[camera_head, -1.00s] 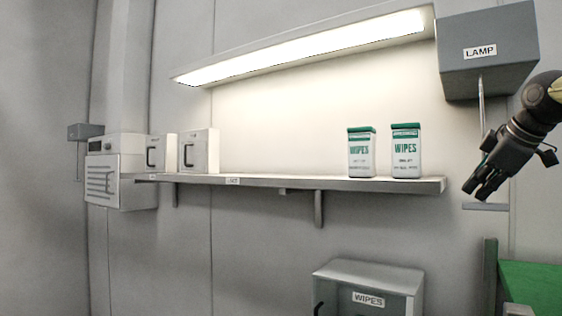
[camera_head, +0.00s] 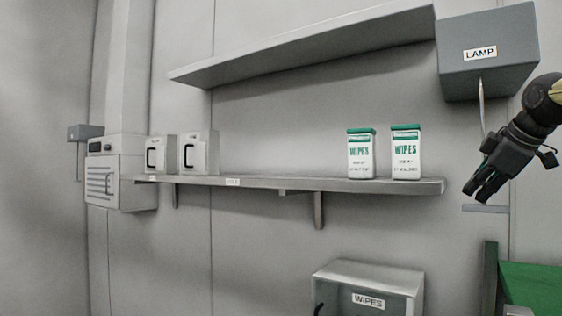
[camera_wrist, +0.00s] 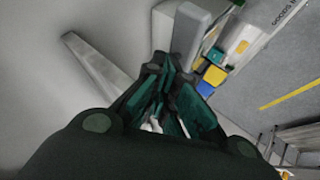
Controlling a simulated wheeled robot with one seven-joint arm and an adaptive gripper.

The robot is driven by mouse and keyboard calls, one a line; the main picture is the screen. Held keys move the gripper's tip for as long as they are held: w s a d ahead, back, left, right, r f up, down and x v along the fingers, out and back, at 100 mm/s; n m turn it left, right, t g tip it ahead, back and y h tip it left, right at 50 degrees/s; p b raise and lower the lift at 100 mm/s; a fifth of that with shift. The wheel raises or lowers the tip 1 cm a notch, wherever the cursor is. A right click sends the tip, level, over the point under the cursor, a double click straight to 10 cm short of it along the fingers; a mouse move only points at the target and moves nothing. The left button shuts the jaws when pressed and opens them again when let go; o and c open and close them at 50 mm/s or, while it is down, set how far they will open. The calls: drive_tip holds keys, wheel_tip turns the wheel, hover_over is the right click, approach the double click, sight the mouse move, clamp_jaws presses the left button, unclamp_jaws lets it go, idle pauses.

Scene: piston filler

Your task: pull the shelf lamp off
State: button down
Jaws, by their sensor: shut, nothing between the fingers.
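The shelf lamp (camera_head: 305,48) is a long fixture above the shelf, and its underside is dark. A grey box labelled LAMP (camera_head: 488,52) is on the wall at the upper right. A thin pull cord (camera_head: 481,102) hangs from the box, with a grey horizontal bar handle (camera_head: 486,209) at its lower end. My gripper (camera_head: 475,196) is just above the bar, with its fingers together and covering the lower cord. In the wrist view, my gripper's dark green fingers (camera_wrist: 160,110) converge with a small pale thing around their tips, too unclear to name.
A wall shelf (camera_head: 300,184) carries two wipes canisters (camera_head: 406,152) and two grey boxes (camera_head: 200,153). A grey WIPES box (camera_head: 368,285) is below. A green surface (camera_head: 535,285) stands at the lower right. A second small grey box (camera_head: 85,131) with a cord hangs at the far left.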

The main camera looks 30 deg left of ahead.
sight(481, 205)
drive_tip(key=shift+s+d+r+p, duration=0.15)
drive_tip(key=shift+r+p, duration=0.65)
drive_tip(key=shift+r, duration=0.45)
drive_tip(key=shift+r, duration=2.95)
